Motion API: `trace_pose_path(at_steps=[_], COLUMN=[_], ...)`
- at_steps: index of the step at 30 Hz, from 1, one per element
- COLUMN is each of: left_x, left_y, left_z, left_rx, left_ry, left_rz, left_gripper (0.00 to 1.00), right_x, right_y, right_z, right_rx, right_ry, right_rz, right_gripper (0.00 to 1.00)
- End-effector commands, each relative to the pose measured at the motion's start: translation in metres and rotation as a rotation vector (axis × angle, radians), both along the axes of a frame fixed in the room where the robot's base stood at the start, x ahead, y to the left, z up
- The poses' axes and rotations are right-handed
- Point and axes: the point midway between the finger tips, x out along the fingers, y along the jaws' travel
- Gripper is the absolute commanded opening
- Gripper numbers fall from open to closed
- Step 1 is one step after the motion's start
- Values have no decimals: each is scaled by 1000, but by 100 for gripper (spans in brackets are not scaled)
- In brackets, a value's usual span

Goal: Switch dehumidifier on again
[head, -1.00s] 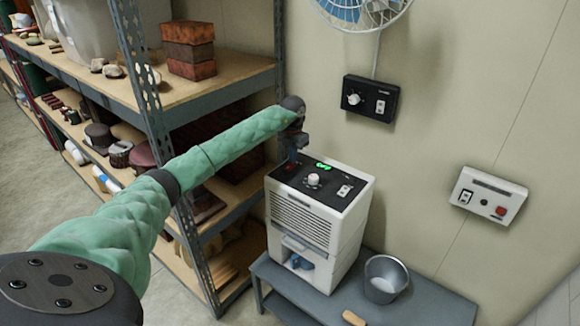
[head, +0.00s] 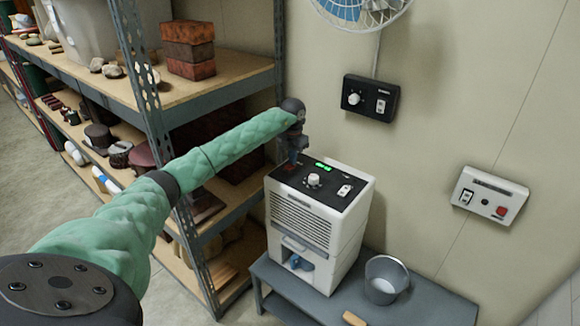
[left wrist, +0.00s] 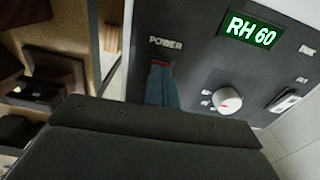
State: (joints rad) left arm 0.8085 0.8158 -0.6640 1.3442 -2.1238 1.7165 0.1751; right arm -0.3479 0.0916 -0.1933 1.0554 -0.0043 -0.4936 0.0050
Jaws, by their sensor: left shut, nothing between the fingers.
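The white dehumidifier (head: 318,225) stands on a grey bench, with a black control panel on top. The panel has a white knob (head: 313,180), a white rocker switch (head: 344,190) and a lit green display (head: 323,167). In the left wrist view the display (left wrist: 251,30) reads "RH 60". My left gripper (head: 291,163) is shut and empty, pointing down at the panel's left end. In the left wrist view its fingers (left wrist: 162,88) are at the red power switch (left wrist: 160,63) under the "POWER" label and cover most of it. My right gripper is not in view.
A metal bucket (head: 386,280) stands on the bench (head: 420,305) right of the dehumidifier. A black control box (head: 371,98) and a white switch box (head: 489,196) are on the wall, below and right of a fan (head: 360,12). Loaded shelving (head: 220,85) stands close on the left.

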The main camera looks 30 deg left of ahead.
Motion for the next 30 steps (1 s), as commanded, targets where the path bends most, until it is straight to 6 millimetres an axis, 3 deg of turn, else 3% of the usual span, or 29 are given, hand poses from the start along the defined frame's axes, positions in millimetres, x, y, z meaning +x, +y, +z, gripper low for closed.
trace_pose_path(at_steps=[5,30], left_x=[-1,0], left_y=[0,0], left_z=[2,56], left_rx=[0,1], left_ry=[2,1], left_rz=[0,0], left_gripper=[0,0], right_x=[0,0], right_y=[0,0], right_z=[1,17], right_rx=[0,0], right_ry=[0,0], right_rz=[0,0], right_gripper=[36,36])
